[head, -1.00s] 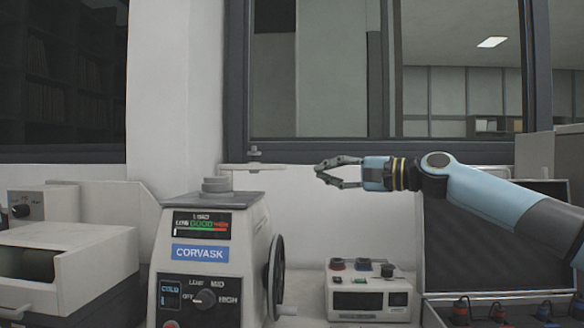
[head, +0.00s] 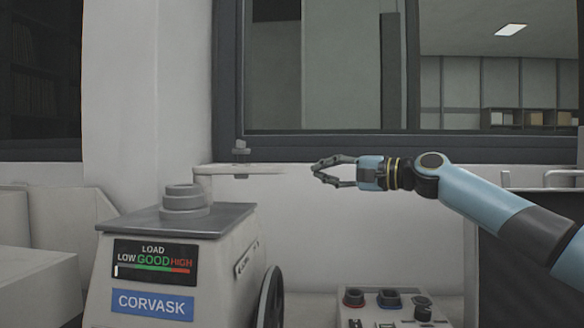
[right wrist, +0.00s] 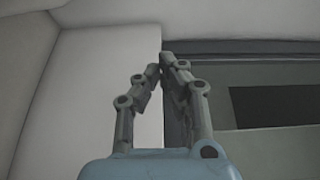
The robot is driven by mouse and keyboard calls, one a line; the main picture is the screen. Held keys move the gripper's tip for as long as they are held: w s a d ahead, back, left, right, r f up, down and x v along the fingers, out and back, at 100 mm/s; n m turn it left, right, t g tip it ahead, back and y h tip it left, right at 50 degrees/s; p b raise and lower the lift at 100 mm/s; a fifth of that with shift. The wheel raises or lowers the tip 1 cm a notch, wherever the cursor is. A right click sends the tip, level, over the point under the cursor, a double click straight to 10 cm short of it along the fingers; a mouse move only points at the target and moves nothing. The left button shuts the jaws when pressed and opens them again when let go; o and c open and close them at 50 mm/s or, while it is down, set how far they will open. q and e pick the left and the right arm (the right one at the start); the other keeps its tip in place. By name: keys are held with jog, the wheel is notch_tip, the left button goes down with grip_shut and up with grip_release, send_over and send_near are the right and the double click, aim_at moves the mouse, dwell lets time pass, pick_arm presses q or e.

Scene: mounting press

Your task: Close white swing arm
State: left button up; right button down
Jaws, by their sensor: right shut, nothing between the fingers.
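The white swing arm (head: 262,169) reaches out to the right from behind the top of the press, with a small grey screw knob (head: 240,152) standing on it. It lies off to the right of the grey round mould top (head: 183,200) on the press (head: 190,255). My right gripper (head: 316,168) is shut and empty. Its tips point left and lie close to the right end of the swing arm in the picture; a small gap shows. The right wrist view shows the same gripper (right wrist: 162,68) with its fingertips together, and no swing arm. My left gripper is not in view.
A small control box (head: 385,305) with dark knobs stands right of the press. A handwheel (head: 270,298) is on the press's right side. A pale box-shaped unit (head: 35,290) is at the left. A window frame (head: 400,146) fills the back.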

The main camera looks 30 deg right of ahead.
jog(key=w+a+p, duration=0.3)
jog(key=a+p, duration=0.1)
jog(key=a, duration=0.2)
jog(key=shift+w+a, duration=0.15)
jog(key=shift+w, duration=0.2)
